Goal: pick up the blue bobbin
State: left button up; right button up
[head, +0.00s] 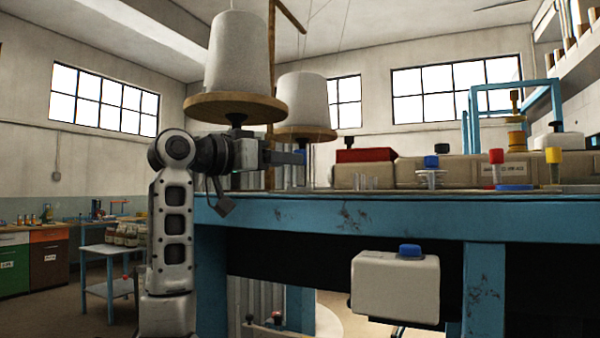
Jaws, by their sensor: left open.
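My left gripper (288,158) is at the table's left end, just above the level of the top, pointing right and open. Another blue piece (431,161) stands farther right on the table, over a clear, dish-like piece. My right gripper is not in view.
Two large white thread cones (238,55) on wooden discs hang close above my left gripper. The blue table edge (350,215) runs in front. A red box (366,155), a red-topped piece (495,157) and a yellow-topped piece (554,156) stand on the table. A white box (395,288) sits below.

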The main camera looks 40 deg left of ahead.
aim_at(300, 170)
pick_arm(q)
jog(key=w, duration=0.1)
jog(key=w+p, duration=0.1)
jog(key=w+d, duration=0.1)
jog(key=w, duration=0.1)
jog(key=shift+r+p, duration=0.25)
jog(key=shift+p, duration=0.15)
jog(key=shift+w+f, duration=0.15)
jog(key=shift+w, duration=0.3)
grip_shut()
